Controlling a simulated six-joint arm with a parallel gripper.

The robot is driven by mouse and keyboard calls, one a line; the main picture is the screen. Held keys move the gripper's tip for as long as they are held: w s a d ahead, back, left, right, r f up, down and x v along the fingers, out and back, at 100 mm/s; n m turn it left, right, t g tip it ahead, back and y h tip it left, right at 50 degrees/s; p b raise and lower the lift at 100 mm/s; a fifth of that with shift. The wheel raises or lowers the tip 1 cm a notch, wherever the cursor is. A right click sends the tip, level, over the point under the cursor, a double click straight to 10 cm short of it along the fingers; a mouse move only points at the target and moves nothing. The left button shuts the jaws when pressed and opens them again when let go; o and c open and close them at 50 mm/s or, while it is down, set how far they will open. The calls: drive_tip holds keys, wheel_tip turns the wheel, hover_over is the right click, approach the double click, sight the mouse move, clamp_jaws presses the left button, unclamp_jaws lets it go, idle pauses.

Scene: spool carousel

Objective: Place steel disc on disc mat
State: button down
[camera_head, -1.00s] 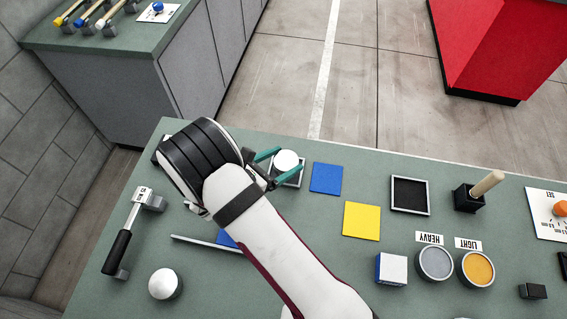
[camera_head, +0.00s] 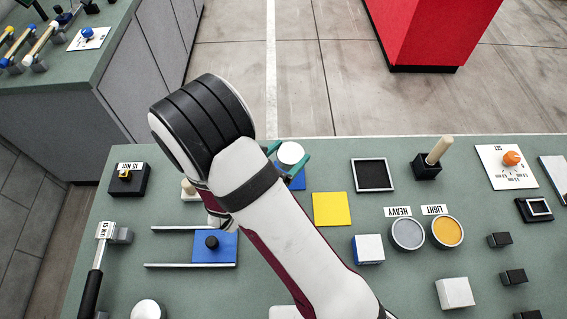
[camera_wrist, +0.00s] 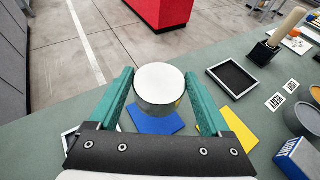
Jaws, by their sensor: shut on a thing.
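The steel disc (camera_head: 290,153) is a short, pale round cylinder. My gripper (camera_head: 289,156) is shut on it, with a green finger on either side. In the wrist view the disc (camera_wrist: 162,78) sits between the fingers and looks held above a flat blue mat (camera_wrist: 156,122). The blue mat also shows partly in the head view (camera_head: 298,183), with my gripper covering much of it. A yellow mat (camera_head: 332,209) lies just to the right, bare. No label shows which one is the disc mat.
A black-bottomed framed tray (camera_head: 372,188) and a black holder with a wooden peg (camera_head: 427,165) stand to the right. HEAVY (camera_head: 408,247) and LIGHT (camera_head: 447,244) round dishes and a blue-and-white cube (camera_head: 368,249) lie nearer. A pale frame (camera_wrist: 72,148) is partly hidden by my gripper.

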sight(288, 169)
wheel_tip(288, 169, down, 6)
drive_tip(key=shift+f, duration=0.25)
unclamp_jaws()
drive_tip(key=shift+f, duration=0.15)
